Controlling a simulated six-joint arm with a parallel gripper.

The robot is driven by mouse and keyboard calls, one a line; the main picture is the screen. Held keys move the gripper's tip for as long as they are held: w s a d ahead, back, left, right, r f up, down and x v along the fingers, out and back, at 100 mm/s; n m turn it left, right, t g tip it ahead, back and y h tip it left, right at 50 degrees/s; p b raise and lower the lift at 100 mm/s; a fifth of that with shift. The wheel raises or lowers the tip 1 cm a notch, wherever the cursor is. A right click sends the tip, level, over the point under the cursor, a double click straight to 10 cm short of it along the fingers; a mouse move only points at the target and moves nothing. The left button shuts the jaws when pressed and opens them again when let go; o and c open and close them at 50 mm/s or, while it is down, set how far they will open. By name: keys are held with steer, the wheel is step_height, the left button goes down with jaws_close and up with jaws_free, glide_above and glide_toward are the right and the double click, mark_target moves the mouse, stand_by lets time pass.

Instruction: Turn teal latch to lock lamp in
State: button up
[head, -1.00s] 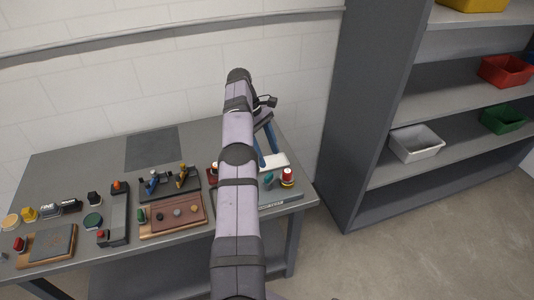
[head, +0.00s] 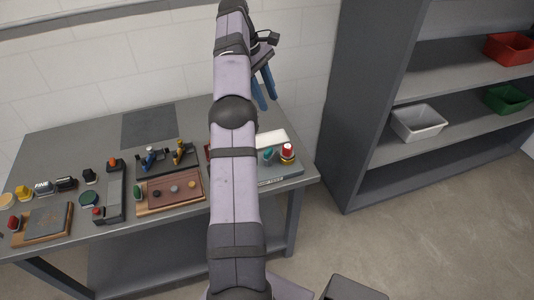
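A small teal latch (head: 267,156) stands on the grey fixture (head: 285,175) at the right end of the table. My gripper (head: 265,95) is above and behind the fixture, clear of the latch. Its two blue fingers point down with a gap between them and hold nothing visible. My arm hides the fixture's left part. The latch is too small to tell its exact angle.
Left of my arm, the table (head: 60,150) carries a brown board with knobs (head: 170,190), a dark rack with blue and yellow clamps (head: 165,160), and several small parts. A dark mat (head: 150,122) lies bare at the back. A shelf with bins (head: 418,122) stands right.

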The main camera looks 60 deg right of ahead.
steer(key=s+a+r+b, duration=0.1)
steer(key=s+a, duration=0.1)
steer(key=a, duration=0.1)
steer(key=n+t+h+b, duration=0.1)
steer(key=n+t+h, duration=0.2)
steer(key=n, duration=1.5)
glide_toward(268, 151)
steer(key=shift+w+d+f, duration=0.1)
steer(key=shift+d+f, duration=0.1)
steer(key=shift+f, duration=0.5)
steer(key=shift+p+x, duration=0.7)
steer(key=shift+x, duration=2.95)
